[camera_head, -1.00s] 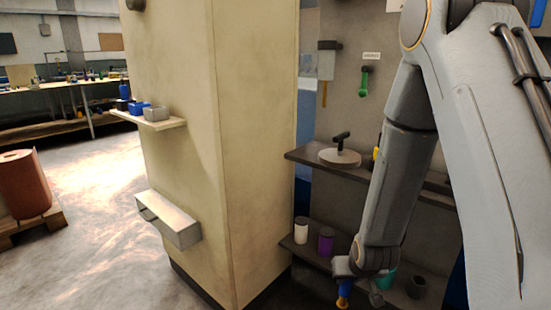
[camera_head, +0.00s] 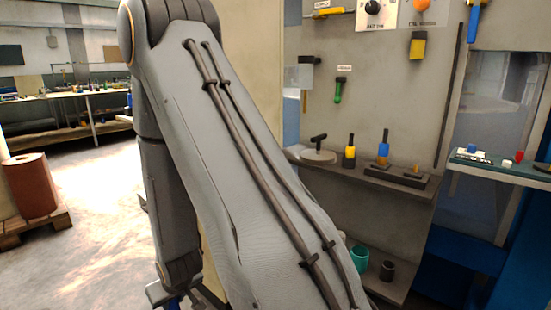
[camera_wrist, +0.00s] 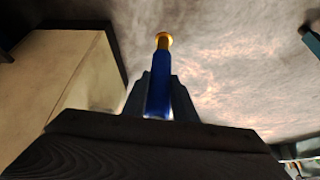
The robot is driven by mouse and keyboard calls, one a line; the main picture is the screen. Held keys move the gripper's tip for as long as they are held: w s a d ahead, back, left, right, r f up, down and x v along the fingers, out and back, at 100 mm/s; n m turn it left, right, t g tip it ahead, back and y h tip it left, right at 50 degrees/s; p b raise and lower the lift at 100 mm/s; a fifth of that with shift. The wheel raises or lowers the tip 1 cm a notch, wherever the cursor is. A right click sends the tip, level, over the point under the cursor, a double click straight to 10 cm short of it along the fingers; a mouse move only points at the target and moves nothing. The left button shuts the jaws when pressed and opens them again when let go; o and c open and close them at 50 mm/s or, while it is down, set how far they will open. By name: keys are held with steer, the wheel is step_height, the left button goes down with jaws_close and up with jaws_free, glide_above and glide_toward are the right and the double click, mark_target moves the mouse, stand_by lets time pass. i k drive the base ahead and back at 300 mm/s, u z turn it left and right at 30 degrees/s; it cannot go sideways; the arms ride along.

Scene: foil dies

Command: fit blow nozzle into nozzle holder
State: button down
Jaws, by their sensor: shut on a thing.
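My gripper (camera_wrist: 160,82) is shut on a blue stick-like piece with a brass-coloured round tip, which looks like the blow nozzle (camera_wrist: 158,92). The nozzle points away from the wrist, with open floor behind it. In the head view my gripper is low at the left of my arm, mostly cut off and partly hidden. A dark flat block (camera_head: 397,173) on the wall shelf may be the nozzle holder, but I cannot tell for certain. A blue and yellow piece (camera_head: 383,150) stands upright on it, with a small brass piece (camera_head: 415,171) to the right. My gripper is well apart from this block.
The grey shelf (camera_head: 345,171) also bears a round disc (camera_head: 318,156) and a yellow-black bottle (camera_head: 350,152). Cups, including a teal one (camera_head: 358,257), stand lower. A red drum (camera_head: 32,187) is at the left. A cream pillar (camera_wrist: 62,70) stands near my gripper.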

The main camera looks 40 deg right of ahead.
mark_target(387, 277)
steer(key=u, duration=0.1)
steer(key=k, duration=0.5)
steer(key=z, duration=1.35)
